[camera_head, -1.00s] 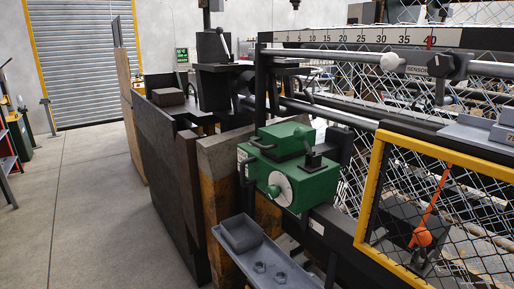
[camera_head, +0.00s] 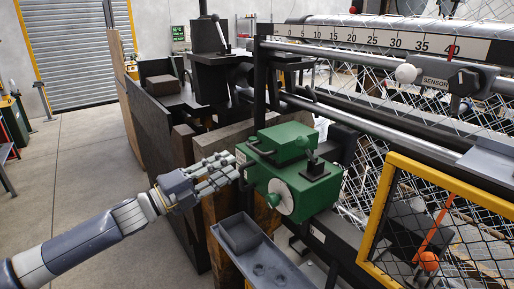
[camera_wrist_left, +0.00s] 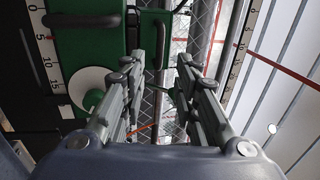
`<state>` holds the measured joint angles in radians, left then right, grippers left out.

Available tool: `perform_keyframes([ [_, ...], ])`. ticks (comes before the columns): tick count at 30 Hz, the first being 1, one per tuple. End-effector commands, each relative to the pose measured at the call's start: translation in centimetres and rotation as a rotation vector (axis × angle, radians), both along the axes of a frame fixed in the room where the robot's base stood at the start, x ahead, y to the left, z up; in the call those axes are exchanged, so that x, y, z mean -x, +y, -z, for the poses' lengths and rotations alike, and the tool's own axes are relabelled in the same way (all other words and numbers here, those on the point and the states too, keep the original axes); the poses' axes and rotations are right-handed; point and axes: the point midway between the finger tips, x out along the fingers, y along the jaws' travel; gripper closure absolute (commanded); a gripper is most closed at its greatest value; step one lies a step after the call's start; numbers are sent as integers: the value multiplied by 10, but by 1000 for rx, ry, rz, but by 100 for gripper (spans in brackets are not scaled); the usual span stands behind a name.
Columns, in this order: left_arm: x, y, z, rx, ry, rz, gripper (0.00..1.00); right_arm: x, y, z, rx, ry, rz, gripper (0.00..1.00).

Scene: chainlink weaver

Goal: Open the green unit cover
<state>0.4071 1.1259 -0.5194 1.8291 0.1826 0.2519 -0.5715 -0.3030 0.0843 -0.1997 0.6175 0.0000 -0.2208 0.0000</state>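The green unit (camera_head: 318,191) is mounted on the machine frame, with a green cover block (camera_head: 285,137) on top that looks closed. A white round disc (camera_head: 280,197) is on its front, and a black handle (camera_head: 314,166) stands on its top. My left gripper (camera_head: 231,168) reaches in from the left, with its fingertips just beside the unit's left side; contact cannot be told. In the left wrist view the two fingers are apart and nothing is held between them. The green unit (camera_wrist_left: 88,48) and its white disc (camera_wrist_left: 88,86) lie left of the fingers. My right gripper is not in view.
A yellow-framed mesh guard (camera_head: 375,215) stands right of the unit. A grey tray (camera_head: 255,258) is below it. Metal rails and a numbered scale (camera_head: 365,38) run behind. The floor (camera_head: 75,180) at the left is open.

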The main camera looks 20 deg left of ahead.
Motion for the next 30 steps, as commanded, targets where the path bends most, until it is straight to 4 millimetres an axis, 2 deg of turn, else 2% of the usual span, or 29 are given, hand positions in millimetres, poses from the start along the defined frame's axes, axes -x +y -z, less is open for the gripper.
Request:
perform_keyframes([
  [5, -17, -14, -9, 4, -2, 1, 71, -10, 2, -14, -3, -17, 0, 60],
  [12, -53, -40, -17, 6, 1, -1, 71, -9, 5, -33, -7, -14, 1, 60],
  [18, -73, -56, -18, 5, 3, -2, 71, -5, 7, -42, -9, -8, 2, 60],
  [30, -80, -62, -17, 3, 3, -1, 71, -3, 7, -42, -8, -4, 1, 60],
])
